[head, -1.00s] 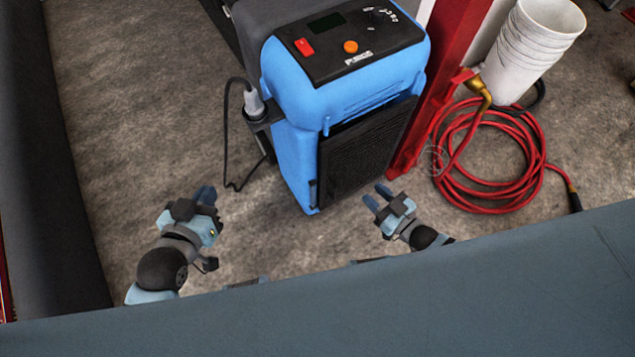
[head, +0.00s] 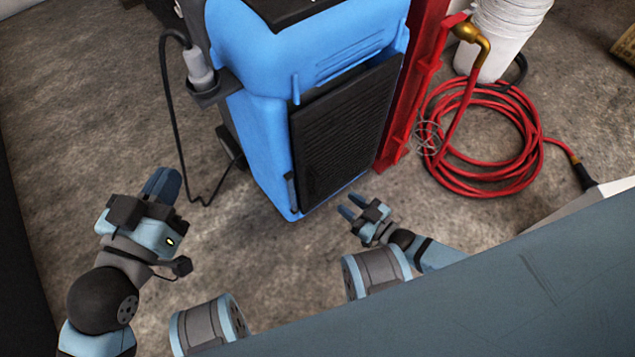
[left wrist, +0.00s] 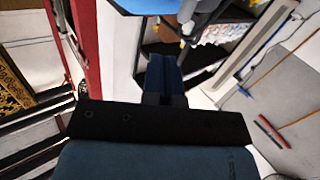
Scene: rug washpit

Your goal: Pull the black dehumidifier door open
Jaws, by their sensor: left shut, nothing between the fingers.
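The blue dehumidifier (head: 262,120) stands on the floor at the upper middle of the head view. Its black ribbed door (head: 345,135) faces the front right, with a small dark handle (head: 291,190) low on its left edge. I cannot tell whether the door stands slightly ajar. My left gripper (head: 162,184) is shut and empty, apart from the dehumidifier to its left. Its closed fingers also show in the left wrist view (left wrist: 165,78). My right gripper (head: 351,206) is below the door's lower right, its two fingers apart and nothing between them.
A plug and black cable (head: 199,72) hang on the dehumidifier's left side. A red post (head: 408,85) stands close on its right. A coiled red hose (head: 480,140) and white buckets (head: 500,30) are further right.

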